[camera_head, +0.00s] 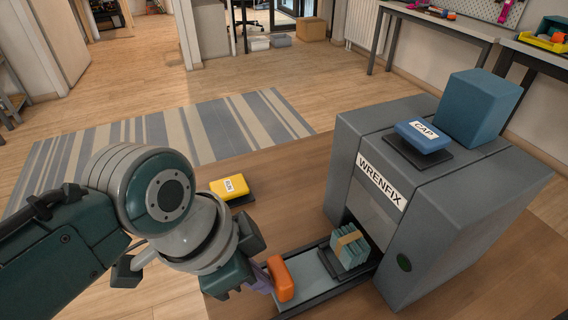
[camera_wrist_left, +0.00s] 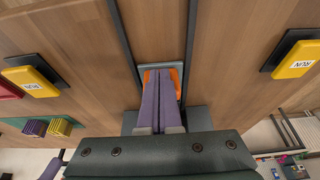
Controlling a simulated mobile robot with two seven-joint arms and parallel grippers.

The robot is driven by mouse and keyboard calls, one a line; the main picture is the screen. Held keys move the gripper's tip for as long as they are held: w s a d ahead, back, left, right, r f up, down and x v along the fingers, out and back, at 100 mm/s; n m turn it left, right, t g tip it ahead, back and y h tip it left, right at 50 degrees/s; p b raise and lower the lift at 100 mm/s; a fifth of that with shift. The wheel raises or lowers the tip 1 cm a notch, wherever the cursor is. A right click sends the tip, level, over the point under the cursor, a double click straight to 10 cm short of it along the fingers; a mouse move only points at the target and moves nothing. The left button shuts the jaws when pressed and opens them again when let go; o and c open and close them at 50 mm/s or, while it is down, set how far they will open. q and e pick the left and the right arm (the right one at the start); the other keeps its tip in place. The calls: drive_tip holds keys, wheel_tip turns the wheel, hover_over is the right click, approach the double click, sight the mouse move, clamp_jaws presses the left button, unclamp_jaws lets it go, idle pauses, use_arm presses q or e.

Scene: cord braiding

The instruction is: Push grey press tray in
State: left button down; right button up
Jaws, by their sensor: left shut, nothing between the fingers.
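The grey press (camera_head: 440,215) with the WRENFIX label stands on the brown table. Its grey tray (camera_head: 312,272) sticks out of the front opening toward the lower left, between dark rails. A teal banded bundle (camera_head: 349,250) sits on a dark plate on the tray, at the mouth of the opening. An orange handle (camera_head: 280,279) stands at the tray's outer end. My left gripper (camera_head: 262,278) is shut and empty, its purple fingers at the handle's outer side. In the wrist view the fingers (camera_wrist_left: 160,90) overlap the orange handle (camera_wrist_left: 178,80); I cannot tell whether they touch.
A blue CAP block (camera_head: 422,137) and a larger blue box (camera_head: 479,108) sit on top of the press. A yellow RUN block (camera_head: 229,187) on a dark base lies behind my left gripper. Purple and yellow blocks (camera_wrist_left: 60,127) show at left in the wrist view.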

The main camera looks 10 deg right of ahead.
sight(306, 274)
use_arm(q)
drive_tip(key=shift+w+d+f+b, duration=0.1)
drive_tip(key=shift+w+d+b, duration=0.15)
drive_tip(key=shift+d+b, duration=0.4)
drive_tip(key=shift+w+d+r+b, duration=0.1)
drive_tip(key=shift+w+d+b, duration=0.15)
drive_tip(key=shift+d, duration=0.65)
drive_tip(key=shift+w+d+f+b, duration=0.1)
drive_tip(key=shift+w+d+b, duration=0.1)
drive_tip(key=shift+d+b, duration=0.5)
drive_tip(key=shift+d, duration=0.2)
drive_tip(key=shift+w+d+b, duration=0.2)
drive_tip(key=shift+d+b, duration=0.2)
drive_tip(key=shift+d, duration=0.3)
drive_tip(key=shift+s+a+r+p, duration=0.15)
drive_tip(key=shift+a+r+p, duration=0.05)
drive_tip(key=shift+a+p, duration=0.55)
wheel_tip(306, 274, up, 7)
drive_tip(key=p, duration=0.7)
drive_tip(key=shift+d, duration=0.15)
drive_tip(key=shift+f, duration=0.1)
